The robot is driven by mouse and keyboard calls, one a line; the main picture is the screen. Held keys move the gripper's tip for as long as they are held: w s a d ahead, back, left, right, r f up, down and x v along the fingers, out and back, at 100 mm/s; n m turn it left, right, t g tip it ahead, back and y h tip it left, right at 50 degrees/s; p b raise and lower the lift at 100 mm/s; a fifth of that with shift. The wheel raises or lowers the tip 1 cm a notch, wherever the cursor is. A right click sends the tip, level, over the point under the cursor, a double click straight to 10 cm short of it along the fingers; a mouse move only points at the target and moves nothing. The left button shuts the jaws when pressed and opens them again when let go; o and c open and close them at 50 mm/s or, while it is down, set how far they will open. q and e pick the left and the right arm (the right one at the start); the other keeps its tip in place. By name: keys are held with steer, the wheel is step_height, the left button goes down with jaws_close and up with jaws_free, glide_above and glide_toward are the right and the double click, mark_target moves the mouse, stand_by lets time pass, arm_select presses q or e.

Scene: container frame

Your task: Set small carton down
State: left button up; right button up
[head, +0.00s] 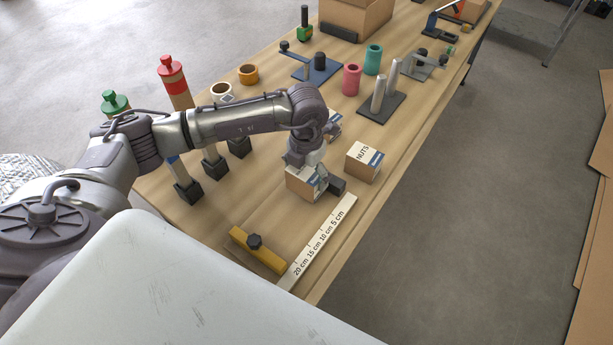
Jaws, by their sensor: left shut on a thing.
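A small brown carton (301,186) is on or just above the wooden table, near its front right edge; I cannot tell whether its base touches. My left gripper (318,180) reaches down from above and is shut on this small carton, with a dark finger at its right side. The gripper hides part of the carton's top. A second carton marked NUTS (364,162) stands to the right, apart from the held one. Another carton (334,124) is partly hidden behind my left wrist. My right gripper is not in view.
The table (220,205) has a yellow stop with a black knob (254,242) and a white ruler strip (318,243) in front. Posts in black bases (188,190) stand left. Pink (351,80) and teal (373,60) cylinders stand behind. Bare wood lies between carton and yellow stop.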

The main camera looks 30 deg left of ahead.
arm_select(q)
step_height(320, 180, down, 2)
steer(key=shift+f+p, duration=0.1)
steer(key=shift+p, duration=0.2)
steer(key=shift+f, duration=0.2)
steer(key=shift+f+b, duration=0.2)
steer(key=shift+b, duration=0.1)
steer(key=o, duration=1.3)
steer(key=shift+r, duration=0.1)
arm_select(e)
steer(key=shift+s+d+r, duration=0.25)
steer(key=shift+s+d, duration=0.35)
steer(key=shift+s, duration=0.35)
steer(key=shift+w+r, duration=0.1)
